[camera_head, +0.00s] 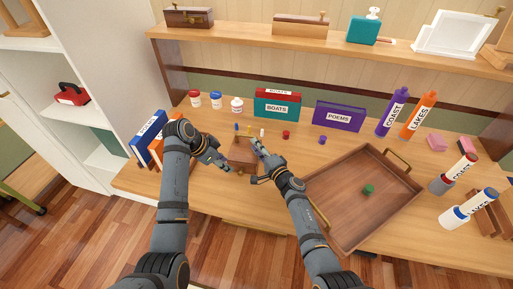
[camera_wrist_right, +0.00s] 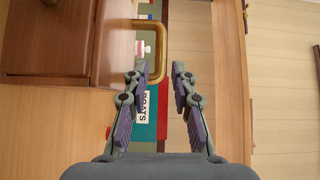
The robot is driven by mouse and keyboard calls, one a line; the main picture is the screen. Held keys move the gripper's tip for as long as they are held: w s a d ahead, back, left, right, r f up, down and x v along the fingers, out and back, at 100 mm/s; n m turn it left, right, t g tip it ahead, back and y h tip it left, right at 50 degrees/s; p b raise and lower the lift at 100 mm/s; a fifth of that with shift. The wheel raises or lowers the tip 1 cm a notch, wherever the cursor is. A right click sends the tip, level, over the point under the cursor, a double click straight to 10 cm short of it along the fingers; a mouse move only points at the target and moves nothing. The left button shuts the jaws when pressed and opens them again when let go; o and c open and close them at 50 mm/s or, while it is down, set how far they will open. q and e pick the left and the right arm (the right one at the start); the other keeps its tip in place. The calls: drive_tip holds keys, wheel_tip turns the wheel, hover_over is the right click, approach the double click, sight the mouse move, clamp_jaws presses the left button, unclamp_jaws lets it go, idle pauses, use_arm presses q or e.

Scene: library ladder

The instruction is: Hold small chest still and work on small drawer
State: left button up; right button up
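The small brown wooden chest (camera_head: 240,155) stands on the desk between my two grippers in the head view. It fills the upper left of the right wrist view (camera_wrist_right: 45,40). A brass handle (camera_wrist_right: 162,45) sticks out at its side there. My right gripper (camera_wrist_right: 158,72) is open, its fingertips apart near the handle, with the handle's near end between or just ahead of them; contact is unclear. In the head view my right gripper (camera_head: 258,147) is right of the chest. My left gripper (camera_head: 225,164) is at the chest's left side; its finger opening is too small to judge. The drawer's opening is unclear.
A large brown tray (camera_head: 340,190) with a green block (camera_head: 368,189) lies right of my right arm. Behind the chest stand small jars (camera_head: 216,100), the BOATS book (camera_head: 277,104) and the POEMS book (camera_head: 338,116). Blue and orange books (camera_head: 150,132) stand close left of my left arm.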

sight(246, 136)
drive_tip(key=shift+s+a, duration=0.1)
drive_tip(key=shift+a, duration=0.05)
drive_tip(key=shift+x, duration=3.8)
clamp_jaws()
